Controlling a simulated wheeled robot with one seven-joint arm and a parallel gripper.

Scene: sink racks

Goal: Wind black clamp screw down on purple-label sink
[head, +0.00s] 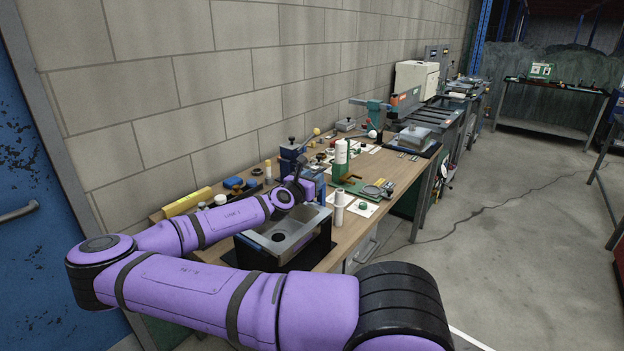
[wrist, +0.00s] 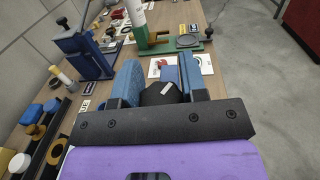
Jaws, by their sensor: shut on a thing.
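A grey metal sink (head: 305,228) sits in a black rack at the near end of the wooden bench in the head view; a round dark drain hole shows in its floor. My purple arm crosses in front of part of it. I cannot make out a purple label. My gripper (wrist: 158,78) has two blue finger pads, shut on a black clamp screw knob (wrist: 160,94) with a small white mark. The knob lies between the pads; its shaft and the clamp below are hidden.
A blue vise-like tool (wrist: 88,50) stands left of my gripper. A green clamp stand (wrist: 155,45) with a white cylinder (wrist: 135,12) stands beyond. A yellow bar (head: 187,202) lies along the wall side. The concrete floor (head: 480,230) right of the bench is open.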

